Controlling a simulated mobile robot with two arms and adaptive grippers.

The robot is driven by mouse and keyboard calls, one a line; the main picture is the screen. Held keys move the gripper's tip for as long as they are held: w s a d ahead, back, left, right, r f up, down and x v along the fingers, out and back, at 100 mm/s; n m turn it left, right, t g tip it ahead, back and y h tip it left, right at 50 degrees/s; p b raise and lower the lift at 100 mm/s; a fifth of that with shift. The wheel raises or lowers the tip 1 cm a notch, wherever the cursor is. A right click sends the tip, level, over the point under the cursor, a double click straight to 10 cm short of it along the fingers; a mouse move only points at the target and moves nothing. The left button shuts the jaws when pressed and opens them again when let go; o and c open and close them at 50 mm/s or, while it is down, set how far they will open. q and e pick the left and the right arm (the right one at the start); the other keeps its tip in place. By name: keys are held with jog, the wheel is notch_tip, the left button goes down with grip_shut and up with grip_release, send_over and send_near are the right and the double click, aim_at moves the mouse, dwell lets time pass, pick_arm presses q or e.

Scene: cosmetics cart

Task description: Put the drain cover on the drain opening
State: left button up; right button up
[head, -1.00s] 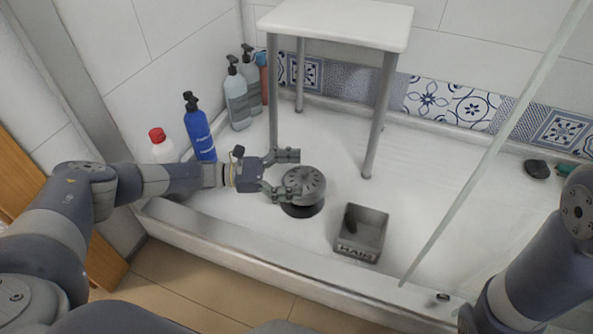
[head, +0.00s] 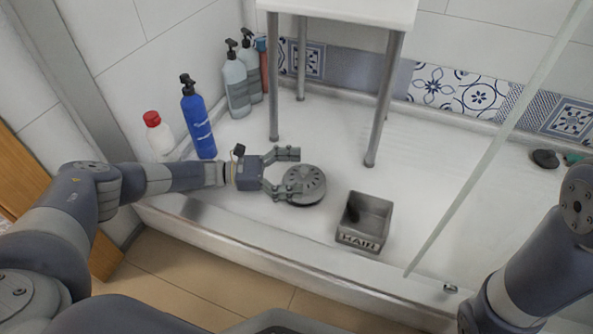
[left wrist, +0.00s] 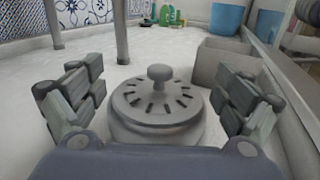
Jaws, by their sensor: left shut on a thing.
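The drain cover (head: 306,182) is a grey round disc with slots and a central knob. It lies level at the shower floor, with little of the drain opening showing under it in the head view. In the left wrist view the cover (left wrist: 155,100) sits between the two fingers, above a wider round rim. My left gripper (head: 290,172) reaches in from the left and is shut on the cover. The drain opening is hidden beneath the cover, so I cannot tell how exactly they line up. My right arm shows at the right edge, but its gripper is out of view.
A grey open box (head: 362,240) marked HAIR stands right of the cover. A white stool (head: 340,10) stands behind. A blue bottle (head: 198,125), a red-capped bottle (head: 158,138) and pump bottles (head: 237,88) line the left wall. A glass panel edge crosses the right side.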

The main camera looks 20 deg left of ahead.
pick_arm(q)
jog(key=shift+f, duration=0.45)
jog(key=o, duration=0.9)
